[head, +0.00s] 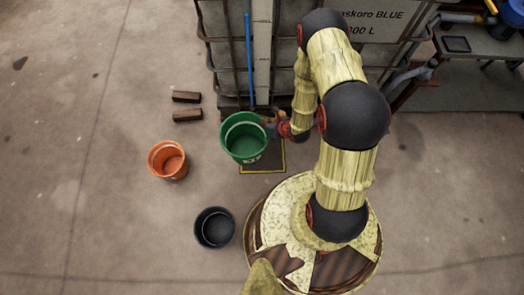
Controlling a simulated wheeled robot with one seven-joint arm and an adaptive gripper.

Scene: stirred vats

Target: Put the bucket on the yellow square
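A green bucket (240,146) is upright at the yellow square, covering its left and upper part. The square (271,168) is a dark patch with a yellow outline on the floor; its right side and lower edge show. I cannot tell whether the bucket touches the floor or hangs just above it. My gripper (270,122) is at the bucket's upper right rim. Its fingers are small and partly hidden, so I cannot tell if they are shut on the rim. An orange bucket (160,166) and a black bucket (213,241) stand on the floor to the left and lower left.
A caged tank (224,50) stands behind the square, with a blue pole (249,60) upright against it. Two brown blocks (187,115) lie left of the tank. A metal bench (480,42) is at the upper right. The floor (70,190) on the left is open.

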